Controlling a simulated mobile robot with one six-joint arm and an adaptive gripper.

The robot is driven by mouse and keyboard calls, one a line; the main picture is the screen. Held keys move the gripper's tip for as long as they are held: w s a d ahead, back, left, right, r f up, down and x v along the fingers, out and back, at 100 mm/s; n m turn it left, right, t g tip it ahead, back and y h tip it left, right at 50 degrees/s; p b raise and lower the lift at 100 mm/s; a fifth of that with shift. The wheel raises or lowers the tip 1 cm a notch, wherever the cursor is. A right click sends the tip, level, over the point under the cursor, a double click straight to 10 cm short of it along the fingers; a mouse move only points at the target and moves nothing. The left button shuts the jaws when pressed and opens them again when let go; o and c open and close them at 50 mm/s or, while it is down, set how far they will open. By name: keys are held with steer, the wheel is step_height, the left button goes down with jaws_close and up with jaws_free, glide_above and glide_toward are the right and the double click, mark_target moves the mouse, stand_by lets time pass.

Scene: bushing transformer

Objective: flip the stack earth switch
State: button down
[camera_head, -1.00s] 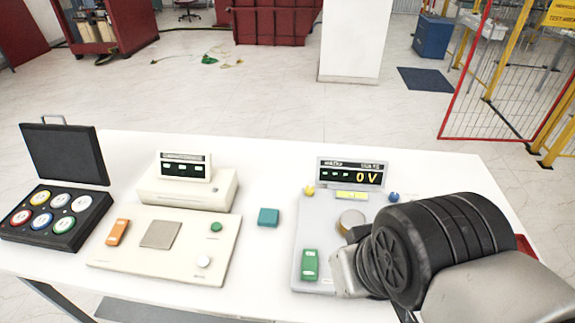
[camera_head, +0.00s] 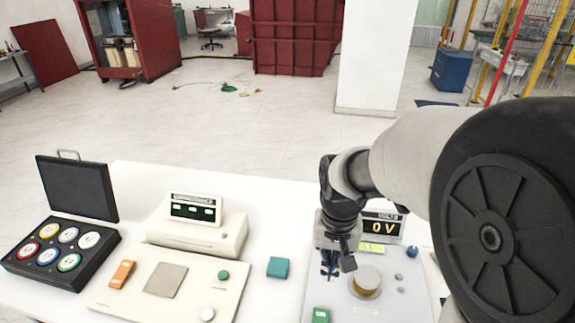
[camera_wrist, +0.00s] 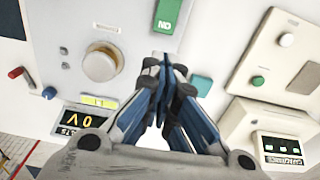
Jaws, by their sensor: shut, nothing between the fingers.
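No readable label marks the stack earth switch. A green rocker switch (camera_head: 321,315) sits at the near left of the grey voltage panel (camera_head: 385,306), partly cut off by the picture edge. In the wrist view the green switch (camera_wrist: 172,14) lies just beyond the fingertips, its marking upside down. An orange switch (camera_head: 122,274) is on the cream panel (camera_head: 221,301) to the left. My gripper (camera_head: 330,272) is over the left part of the voltage panel, left of the round knob. In the wrist view its fingers (camera_wrist: 163,66) are together and empty, apart from the green switch.
A large round knob (camera_head: 366,281) stands beside my gripper, with a 0 V display (camera_head: 383,227) behind. A teal block (camera_head: 278,267) lies between the panels. An open black case (camera_head: 60,250) with coloured discs is at far left.

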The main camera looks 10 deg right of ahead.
steer(key=shift+w+f, duration=0.35)
steer(key=shift+f, duration=0.1)
step_height(320, 180, down, 14)
steer(key=b, duration=0.4)
steer(key=shift+d+b, duration=0.1)
steer(key=shift+b, duration=0.2)
steer(key=shift+f+g, duration=0.1)
steer(key=shift+g, duration=0.2)
